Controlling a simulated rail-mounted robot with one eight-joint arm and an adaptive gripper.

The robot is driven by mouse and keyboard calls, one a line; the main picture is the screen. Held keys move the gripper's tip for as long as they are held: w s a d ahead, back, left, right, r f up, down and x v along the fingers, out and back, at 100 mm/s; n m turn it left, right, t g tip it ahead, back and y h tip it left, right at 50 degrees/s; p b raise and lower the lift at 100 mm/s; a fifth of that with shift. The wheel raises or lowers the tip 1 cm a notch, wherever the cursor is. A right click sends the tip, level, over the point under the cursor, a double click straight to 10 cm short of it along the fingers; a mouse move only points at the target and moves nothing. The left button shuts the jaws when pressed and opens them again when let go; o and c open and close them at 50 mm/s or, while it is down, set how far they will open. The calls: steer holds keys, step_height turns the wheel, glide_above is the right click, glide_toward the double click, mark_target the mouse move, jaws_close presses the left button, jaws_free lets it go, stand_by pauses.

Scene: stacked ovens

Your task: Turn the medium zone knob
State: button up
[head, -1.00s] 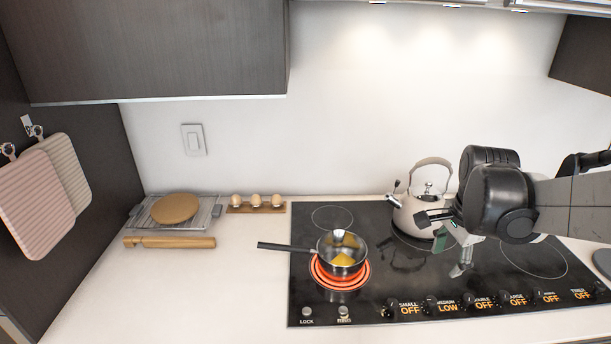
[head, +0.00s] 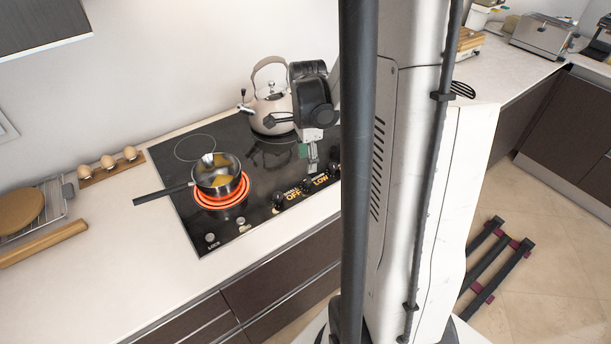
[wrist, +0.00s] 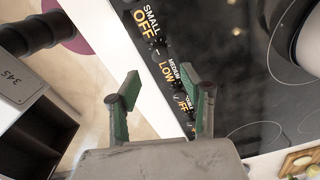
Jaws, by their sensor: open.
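The medium zone knob (head: 308,187) is a small dark knob on the front strip of the black cooktop. Its display beside it reads LOW, while the small zone display reads OFF. In the wrist view, the medium knob (wrist: 157,46) shows between the SMALL and MEDIUM labels, beyond my fingertips. My gripper (head: 312,160) hangs over the front right of the cooktop, just behind the medium knob in the head view. In the wrist view, my gripper (wrist: 160,82) has its two green-padded fingers apart with nothing between them. I cannot tell whether a finger touches the knob.
A pan (head: 216,175) with yellow contents sits on a glowing red burner (head: 222,200). A kettle (head: 271,108) stands behind, close to my gripper. A rolling pin (head: 43,243) and an egg holder (head: 112,166) lie on the left counter. My column blocks the cooktop's right part.

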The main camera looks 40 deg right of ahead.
mark_target(307, 179)
steer(key=shift+f, duration=3.8)
steer(key=shift+c, duration=0.3)
jaws_close()
